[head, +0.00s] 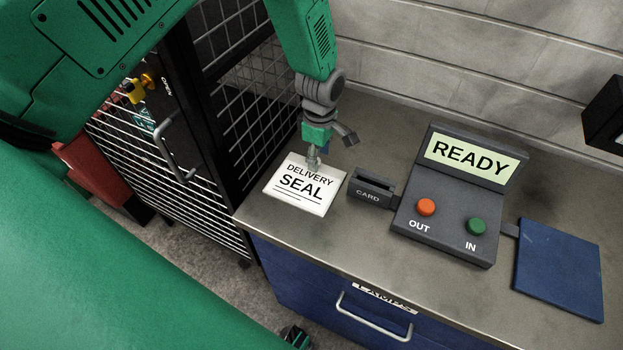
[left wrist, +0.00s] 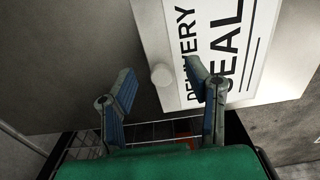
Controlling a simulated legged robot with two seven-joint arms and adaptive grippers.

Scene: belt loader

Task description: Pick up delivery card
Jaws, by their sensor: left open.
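The delivery card (head: 300,187) is a white plate marked DELIVERY SEAL. It lies flat on the grey counter near its left front corner. A small grey knob (head: 313,158) stands at the card's far edge; in the left wrist view the knob (left wrist: 161,75) shows as a round end beside the lettering. My left gripper (head: 328,149) is above the knob, pointing down. In the left wrist view its two fingers (left wrist: 158,72) are spread, one on each side of the knob, with gaps showing. Whether the fingertips reach down to the knob's height is unclear.
Right of the card stand a CARD slot (head: 371,189) and a console (head: 440,217) reading READY, with OUT and IN buttons. A blue pad (head: 559,268) lies at the right. A black mesh cage (head: 240,110) borders the counter's left side.

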